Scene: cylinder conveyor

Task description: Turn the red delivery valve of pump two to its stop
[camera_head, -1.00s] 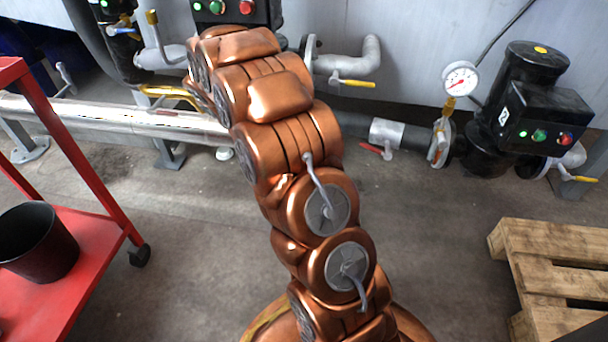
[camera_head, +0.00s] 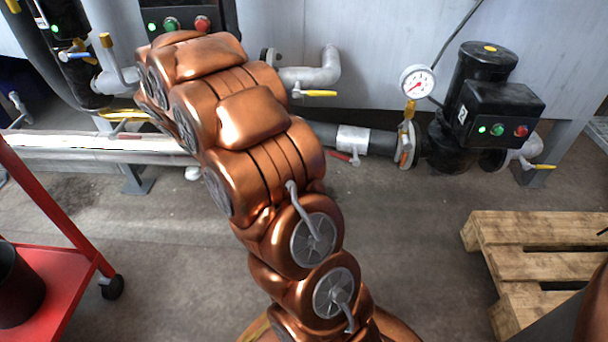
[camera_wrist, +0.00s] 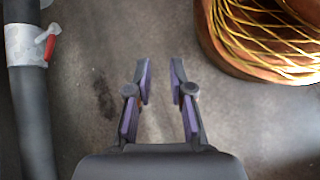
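Pump two (camera_head: 490,110) is black, with a "2" label on its box, and stands at the right in the head view. A dark pipe (camera_head: 375,142) runs left from it with a silver collar. The red valve handle (camera_head: 341,156) sticks out beside this collar, just right of my arm. In the wrist view a red handle (camera_wrist: 49,48) shows on a silver collar of a dark pipe (camera_wrist: 30,110) at the left. My gripper (camera_wrist: 160,75) is open and empty over bare floor, right of that pipe and apart from it. The head view does not show it.
A white gauge (camera_head: 418,82) and yellow handles (camera_head: 320,93) sit along the pipework. A wooden pallet (camera_head: 530,230) lies at the right. A red cart (camera_head: 60,285) with a black bucket (camera_head: 18,285) stands at the left. The floor between is clear.

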